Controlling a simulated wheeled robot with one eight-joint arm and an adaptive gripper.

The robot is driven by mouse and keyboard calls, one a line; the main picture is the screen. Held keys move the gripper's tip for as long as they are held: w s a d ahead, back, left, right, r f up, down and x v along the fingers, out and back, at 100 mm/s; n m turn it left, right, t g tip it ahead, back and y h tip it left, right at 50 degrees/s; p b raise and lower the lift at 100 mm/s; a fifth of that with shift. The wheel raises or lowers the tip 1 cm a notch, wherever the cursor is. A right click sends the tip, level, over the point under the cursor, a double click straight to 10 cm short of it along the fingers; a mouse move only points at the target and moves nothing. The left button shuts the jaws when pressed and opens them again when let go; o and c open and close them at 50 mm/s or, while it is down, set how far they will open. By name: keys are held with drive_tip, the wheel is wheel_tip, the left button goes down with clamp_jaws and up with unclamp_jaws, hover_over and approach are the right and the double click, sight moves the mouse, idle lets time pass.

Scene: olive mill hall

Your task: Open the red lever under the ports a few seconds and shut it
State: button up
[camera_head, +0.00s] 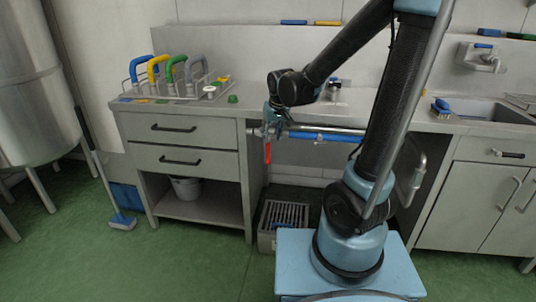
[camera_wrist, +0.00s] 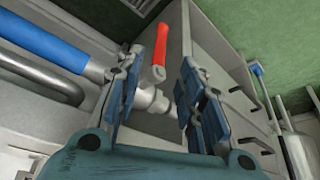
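The red lever (camera_head: 267,153) hangs straight down from a valve at the left end of a horizontal pipe with a blue section (camera_head: 325,137), below counter height. In the wrist view the lever (camera_wrist: 160,46) stands just beyond and between my fingertips, with its metal valve body (camera_wrist: 155,101) nearer. My gripper (camera_head: 271,122) is at the valve, above the lever; in the wrist view my gripper (camera_wrist: 160,80) is open, with blue-padded fingers on either side. I cannot tell whether a finger touches the valve. No ports can be clearly identified.
A drawer cabinet (camera_head: 186,146) stands left of the valve, carrying a rack with blue, yellow, green and grey handles (camera_head: 165,70). A grated floor drain box (camera_head: 284,216) lies below. A sink cabinet (camera_head: 480,190) is at right. Green floor is free at front left.

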sight(269, 149)
drive_tip(key=shift+x, duration=6.1)
drive_tip(key=shift+d, duration=0.1)
clamp_jaws()
